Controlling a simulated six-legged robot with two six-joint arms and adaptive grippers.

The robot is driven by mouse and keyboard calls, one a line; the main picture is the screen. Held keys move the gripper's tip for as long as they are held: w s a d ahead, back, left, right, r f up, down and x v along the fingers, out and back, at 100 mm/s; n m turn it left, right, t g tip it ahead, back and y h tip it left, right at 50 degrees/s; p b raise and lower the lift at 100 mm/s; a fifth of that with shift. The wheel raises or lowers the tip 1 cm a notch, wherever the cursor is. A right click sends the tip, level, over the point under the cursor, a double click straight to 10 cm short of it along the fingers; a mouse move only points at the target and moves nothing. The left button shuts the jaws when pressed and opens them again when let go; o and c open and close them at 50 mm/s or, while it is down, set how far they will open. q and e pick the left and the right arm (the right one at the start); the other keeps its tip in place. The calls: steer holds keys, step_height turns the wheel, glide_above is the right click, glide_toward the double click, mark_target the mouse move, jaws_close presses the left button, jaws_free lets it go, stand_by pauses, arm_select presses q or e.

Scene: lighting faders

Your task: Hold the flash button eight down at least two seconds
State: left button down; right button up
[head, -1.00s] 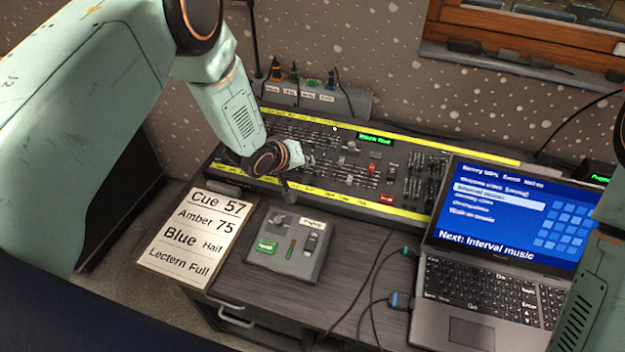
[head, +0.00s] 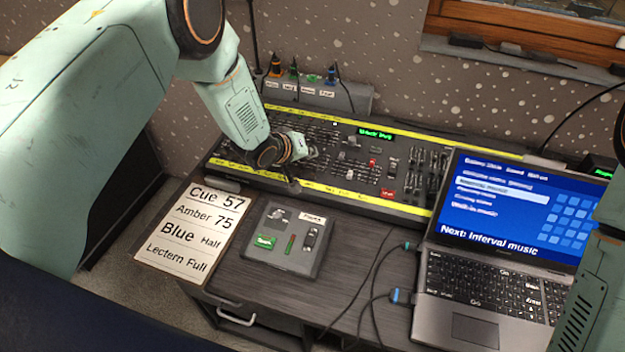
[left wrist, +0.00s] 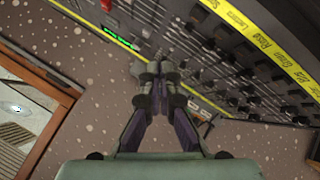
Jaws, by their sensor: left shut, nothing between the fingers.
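The lighting console (head: 410,208) is a long dark desk of faders and small buttons with yellow label strips along its edges. My left gripper (head: 294,186) is over the left half of its front edge. In the left wrist view the left gripper (left wrist: 160,72) has its fingers together and empty, in front of rows of faders and buttons on the console (left wrist: 195,45). I cannot tell which button is flash button eight, nor whether the fingertips touch one. My right gripper is out of view.
A laptop (head: 468,332) stands at the right with its screen on. A small grey control box (head: 290,262) and a cue card (head: 190,232) lie in front of the console. Cables (head: 370,290) run between box and laptop. A window (head: 520,35) is behind.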

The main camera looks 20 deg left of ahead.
arm_select(q)
steer(key=f+b, duration=0.1)
steer(key=f, duration=0.1)
steer(key=f+b, duration=0.3)
steer(key=f, duration=0.1)
steer(key=shift+w+f+b, duration=0.2)
steer(key=shift+w+b, duration=0.1)
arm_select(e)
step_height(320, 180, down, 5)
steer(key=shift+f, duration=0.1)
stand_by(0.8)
arm_select(q)
steer(key=shift+w+f+b, duration=0.1)
steer(key=shift+f+b, duration=0.2)
steer(key=shift+f, duration=0.15)
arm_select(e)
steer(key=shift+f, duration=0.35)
